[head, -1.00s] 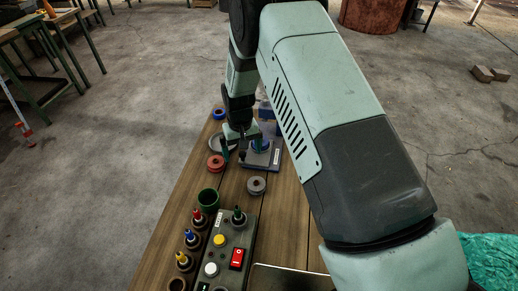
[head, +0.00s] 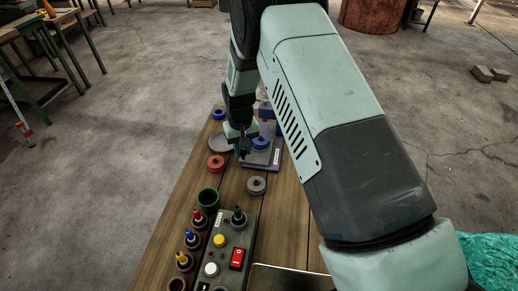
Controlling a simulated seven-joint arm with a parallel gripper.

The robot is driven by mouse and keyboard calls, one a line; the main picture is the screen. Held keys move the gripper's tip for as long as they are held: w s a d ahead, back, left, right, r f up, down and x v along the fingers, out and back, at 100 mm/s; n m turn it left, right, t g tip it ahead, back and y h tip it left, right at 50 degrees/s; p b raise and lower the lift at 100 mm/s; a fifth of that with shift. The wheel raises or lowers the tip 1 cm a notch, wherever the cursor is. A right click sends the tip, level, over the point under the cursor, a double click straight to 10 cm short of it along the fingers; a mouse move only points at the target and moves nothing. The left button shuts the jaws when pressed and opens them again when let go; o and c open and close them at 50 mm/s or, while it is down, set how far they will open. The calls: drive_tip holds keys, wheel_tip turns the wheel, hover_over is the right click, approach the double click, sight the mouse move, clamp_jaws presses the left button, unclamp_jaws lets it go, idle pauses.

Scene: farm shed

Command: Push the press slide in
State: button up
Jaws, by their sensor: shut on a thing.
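The press (head: 262,160) stands at the far end of the wooden bench, with a blue-grey base and a blue round part (head: 261,142) on it. My gripper (head: 242,153) is low at the press's left edge, pointing down. Its fingers are together on a small dark upright piece there, which looks like the handle of the press slide. The fingers mostly cover this piece. How far the slide is out cannot be told from this view.
A grey disc (head: 219,142), a red ring (head: 216,162), a blue ring (head: 219,113) and a grey ring (head: 256,185) lie near the press. A green cup (head: 208,197) and a control box (head: 220,254) with buttons and a red switch (head: 237,258) are nearer.

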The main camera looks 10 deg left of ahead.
drive_tip(key=shift+w, duration=4.25)
drive_tip(key=o, duration=1.7)
drive_tip(key=shift+r, duration=0.15)
drive_tip(key=shift+r, duration=3.9)
